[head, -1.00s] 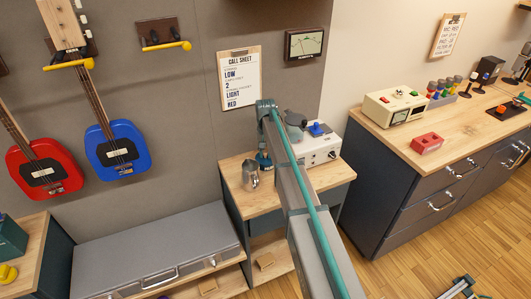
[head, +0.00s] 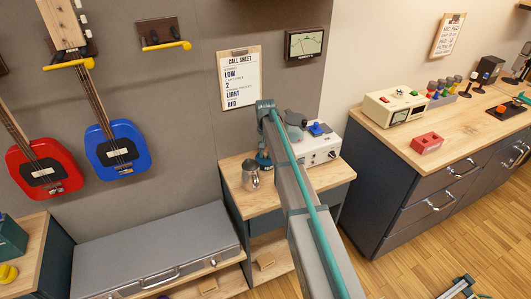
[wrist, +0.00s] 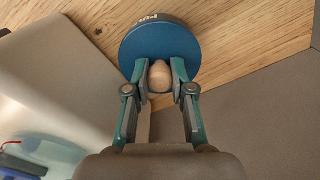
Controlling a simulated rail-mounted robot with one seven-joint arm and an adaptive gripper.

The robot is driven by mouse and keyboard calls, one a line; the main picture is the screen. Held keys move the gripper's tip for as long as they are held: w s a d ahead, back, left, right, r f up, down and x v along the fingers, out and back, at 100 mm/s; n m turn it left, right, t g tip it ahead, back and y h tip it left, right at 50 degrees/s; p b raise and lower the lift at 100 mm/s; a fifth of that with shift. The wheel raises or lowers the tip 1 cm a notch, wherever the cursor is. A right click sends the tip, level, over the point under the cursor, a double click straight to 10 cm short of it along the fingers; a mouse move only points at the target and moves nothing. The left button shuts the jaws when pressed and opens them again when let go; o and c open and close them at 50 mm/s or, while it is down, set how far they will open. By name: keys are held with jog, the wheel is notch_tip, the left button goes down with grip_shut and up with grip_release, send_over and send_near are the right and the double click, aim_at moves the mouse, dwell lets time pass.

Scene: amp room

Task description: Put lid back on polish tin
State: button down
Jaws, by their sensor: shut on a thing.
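In the wrist view my gripper (wrist: 159,66) is shut on the pale wooden knob (wrist: 160,80) of a round blue lid (wrist: 150,42). Beyond the lid's far edge a dark band with part of some pale lettering (wrist: 152,17) shows, apparently the side of the polish tin. The lid hides the tin's top, so I cannot tell whether the lid is seated or just above it. In the head view a small blue object (head: 264,160) shows on the wooden side table (head: 268,200), partly behind my arm.
A white device (head: 319,151) with knobs stands on the table's right, behind my arm. A grey panelled wall with a call sheet (head: 239,79) rises behind. The table's front left is clear.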

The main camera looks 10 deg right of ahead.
jog(key=shift+f, duration=0.1)
dwell(0.7)
jog(key=shift+c, duration=2.2)
grip_release()
jog(key=shift+r+p, duration=1.6)
jog(key=shift+r, duration=1.95)
grip_shut()
